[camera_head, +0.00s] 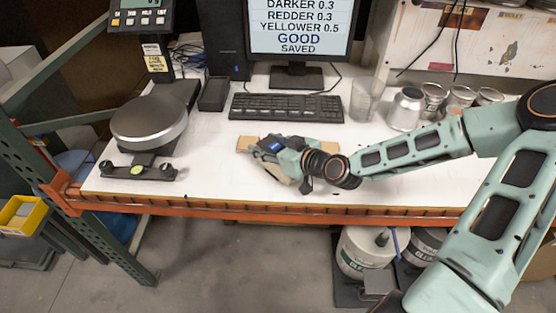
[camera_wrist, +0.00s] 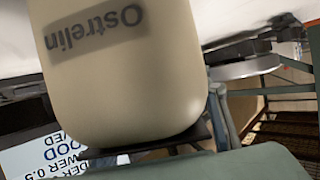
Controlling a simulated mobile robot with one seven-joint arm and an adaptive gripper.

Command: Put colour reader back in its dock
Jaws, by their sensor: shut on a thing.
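The colour reader (camera_wrist: 125,85) is a cream, rounded body marked "Ostrelin", filling the upper left of the wrist view. My gripper (camera_head: 266,155) is shut on it, low over the white bench in front of the keyboard. In the head view the gripper hides most of the reader, so its lower edge and any gap to the bench cannot be told. A black, open-looking rectangular holder (camera_head: 214,93) stands left of the keyboard and looks like the dock. It appears empty, and my gripper is to its right and nearer the front edge.
A scale with a round grey pan (camera_head: 150,121) stands at the left. The keyboard (camera_head: 286,107) and monitor (camera_head: 300,35) are behind my gripper. A clear beaker (camera_head: 366,99) and several metal cups (camera_head: 405,108) stand at the right.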

